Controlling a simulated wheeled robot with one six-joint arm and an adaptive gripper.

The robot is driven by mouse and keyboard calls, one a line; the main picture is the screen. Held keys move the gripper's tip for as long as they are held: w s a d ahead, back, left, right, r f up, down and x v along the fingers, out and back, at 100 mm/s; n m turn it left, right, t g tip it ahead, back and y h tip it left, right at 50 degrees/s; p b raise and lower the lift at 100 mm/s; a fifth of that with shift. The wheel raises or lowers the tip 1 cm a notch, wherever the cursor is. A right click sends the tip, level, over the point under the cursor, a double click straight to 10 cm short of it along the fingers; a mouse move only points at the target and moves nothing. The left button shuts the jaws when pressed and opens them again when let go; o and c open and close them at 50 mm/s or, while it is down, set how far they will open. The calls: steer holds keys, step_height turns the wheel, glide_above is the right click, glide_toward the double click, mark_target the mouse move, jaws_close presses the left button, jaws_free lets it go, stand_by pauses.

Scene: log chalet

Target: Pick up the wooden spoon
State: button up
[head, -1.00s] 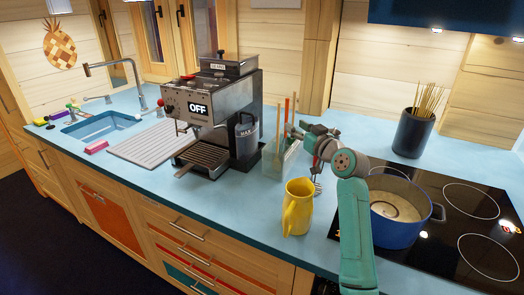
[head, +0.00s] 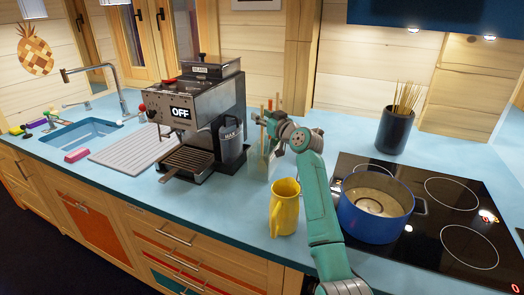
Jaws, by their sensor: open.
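Several thin wooden handles (head: 277,101) stand upright in a clear utensil holder (head: 257,166) on the blue counter, right of the coffee machine. I cannot tell which handle belongs to the wooden spoon. My gripper (head: 266,132) is open at the holder, in front of the handles, and hides part of them and of the holder's upper right side. The picture is too small to show whether a handle lies between the fingers.
A yellow jug (head: 285,208) stands just in front of the holder. A coffee machine (head: 203,120) is at its left. A blue pot (head: 374,222) sits on the black hob (head: 445,235) at the right. A dark pot of sticks (head: 394,132) stands behind.

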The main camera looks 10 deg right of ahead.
steer(key=shift+w, duration=0.2)
jaws_close()
steer(key=shift+r, duration=0.15)
